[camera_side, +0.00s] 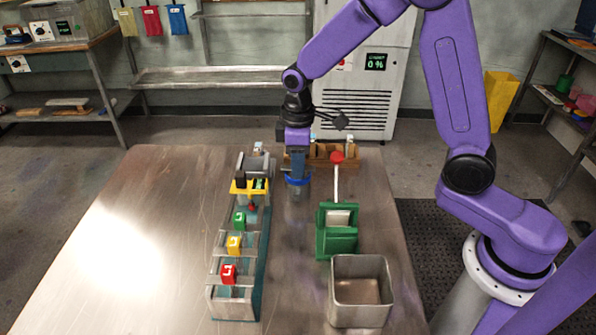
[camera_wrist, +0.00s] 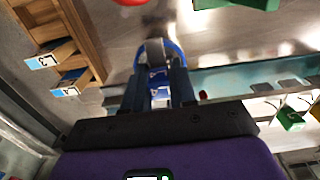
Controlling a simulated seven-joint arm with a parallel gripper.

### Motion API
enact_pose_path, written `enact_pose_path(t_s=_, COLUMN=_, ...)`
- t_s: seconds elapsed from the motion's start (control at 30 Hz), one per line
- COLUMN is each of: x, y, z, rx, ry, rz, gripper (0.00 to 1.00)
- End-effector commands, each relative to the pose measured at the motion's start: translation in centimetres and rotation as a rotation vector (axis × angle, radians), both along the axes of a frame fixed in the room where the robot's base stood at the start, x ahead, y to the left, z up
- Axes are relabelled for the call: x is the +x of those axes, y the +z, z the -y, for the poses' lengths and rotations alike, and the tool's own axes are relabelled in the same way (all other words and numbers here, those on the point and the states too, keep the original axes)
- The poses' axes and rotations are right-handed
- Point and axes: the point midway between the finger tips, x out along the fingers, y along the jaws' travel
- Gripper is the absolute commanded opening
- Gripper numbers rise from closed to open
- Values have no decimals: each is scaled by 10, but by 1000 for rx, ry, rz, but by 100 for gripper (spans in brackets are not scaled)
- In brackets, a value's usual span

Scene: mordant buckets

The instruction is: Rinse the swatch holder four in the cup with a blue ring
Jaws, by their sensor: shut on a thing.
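My gripper (camera_side: 297,172) points down over the cup with a blue ring (camera_side: 297,182) on the table. In the wrist view my gripper (camera_wrist: 162,88) is shut on a swatch holder (camera_wrist: 158,77) with a blue tag; its number is too small to read. The blue-ringed cup (camera_wrist: 177,50) shows just beyond the fingertips, and the holder's lower part is hidden there. I cannot tell how deep the holder sits in the cup. Two other tagged holders (camera_wrist: 42,62) (camera_wrist: 68,89) stick out of the wooden rack (camera_wrist: 85,30).
Left of the cup stands a row of metal buckets (camera_side: 236,301) with red, yellow and green number tags. On the right are a green device (camera_side: 336,243) with a red-knobbed lever (camera_side: 337,157) and an empty metal bin (camera_side: 361,319). The left table half is clear.

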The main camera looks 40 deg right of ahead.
Motion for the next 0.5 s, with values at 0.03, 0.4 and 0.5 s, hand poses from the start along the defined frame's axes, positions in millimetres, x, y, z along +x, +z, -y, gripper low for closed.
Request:
enact_pose_path(t_s=0.03, x=0, y=-2, z=0, rx=0, ry=0, rz=-1, gripper=0)
enact_pose_path(t_s=0.4, x=0, y=-3, z=0, rx=1, ry=0, rz=1, gripper=0)
enact_pose_path(t_s=0.5, x=0, y=0, z=0, rx=1, ry=0, rz=1, gripper=0)
